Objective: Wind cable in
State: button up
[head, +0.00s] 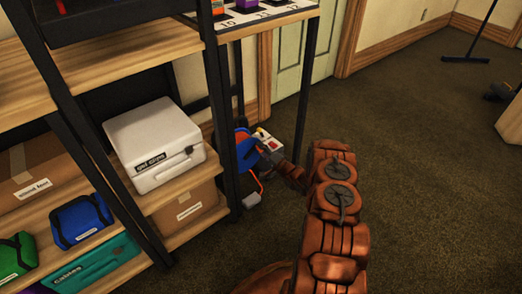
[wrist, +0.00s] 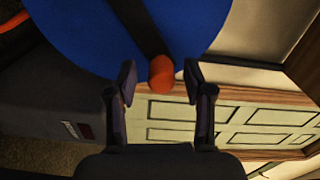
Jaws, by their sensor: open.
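The cable reel (head: 243,150) has a blue disc and stands low beside the shelf's dark post, partly hidden by it. Its blue face (wrist: 90,30) fills the top of the wrist view, with a dark crank bar (wrist: 138,25) across it. An orange-red knob (wrist: 160,73) sits at the bar's end. My gripper (wrist: 161,82) is open, with one finger on each side of the knob and gaps showing. Orange cable (head: 258,184) hangs below the reel to a pale grey end piece (head: 252,199). Orange also shows at the wrist view's left edge (wrist: 14,30).
A wooden shelf unit with dark posts (head: 222,120) stands left of my arm, holding a white case (head: 153,140), boxes and bags. A green door (head: 300,50) is behind.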

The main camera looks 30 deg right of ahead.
jog(key=s+d, duration=0.1)
jog(key=s, duration=1)
jog(key=shift+s+d, duration=0.2)
jog(key=shift+d, duration=0.2)
jog(key=shift+r, duration=0.15)
